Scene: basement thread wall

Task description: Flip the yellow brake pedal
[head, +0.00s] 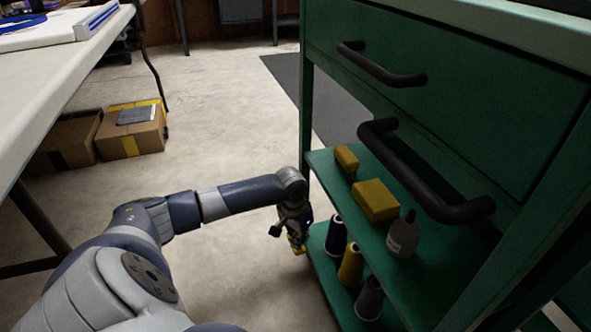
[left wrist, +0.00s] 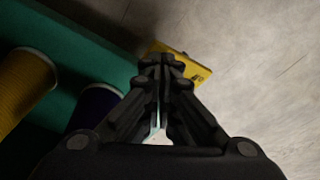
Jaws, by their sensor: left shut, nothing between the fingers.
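The yellow brake pedal (head: 299,249) is a small yellow plate low at the front left edge of the green cart's lower shelf. My left gripper (head: 294,232) is just above it and covers part of it in the head view. In the left wrist view the yellow pedal (left wrist: 200,73) shows beyond the fingertips of my left gripper (left wrist: 161,62), partly hidden by them. The fingers are closed together with nothing between them. I cannot tell whether they touch the pedal. My right gripper is not in view.
Thread spools, including a yellow one (head: 351,264), stand on the lower green shelf (head: 318,262). Black handles (head: 425,175) jut from the cart. Cardboard boxes (head: 131,131) sit left; floor between is clear.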

